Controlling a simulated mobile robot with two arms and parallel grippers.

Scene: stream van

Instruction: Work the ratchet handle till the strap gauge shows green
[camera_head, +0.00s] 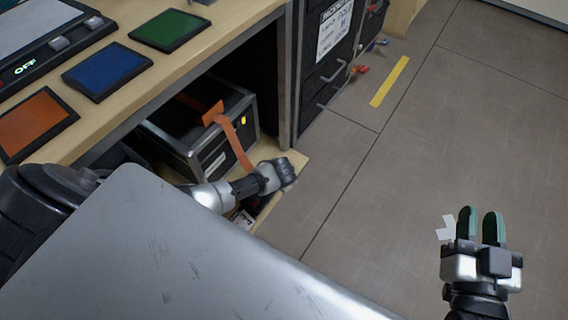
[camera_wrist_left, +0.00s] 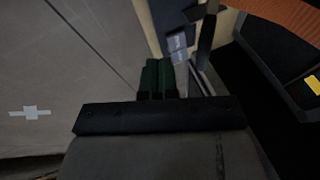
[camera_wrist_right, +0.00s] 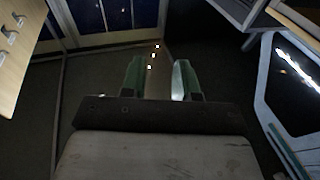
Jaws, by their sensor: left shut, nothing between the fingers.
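An orange strap (camera_head: 235,142) runs over a dark metal-edged case (camera_head: 185,150) on the low shelf, down behind my left arm. It also shows in the left wrist view (camera_wrist_left: 285,14). My left gripper (camera_wrist_left: 157,78) is shut and empty, its fingers beside a metallic piece (camera_wrist_left: 179,52) and a dark upright bar (camera_wrist_left: 206,35), perhaps the ratchet and its handle. I cannot tell whether they touch. A small yellow patch (camera_head: 243,120) shows on the case; I cannot tell if it is the gauge. No green reading is visible. My right gripper (camera_head: 480,228) is open and empty over the floor.
A dark drawer cabinet (camera_head: 325,75) stands behind the shelf. The floor (camera_head: 400,170) at right is mostly clear.

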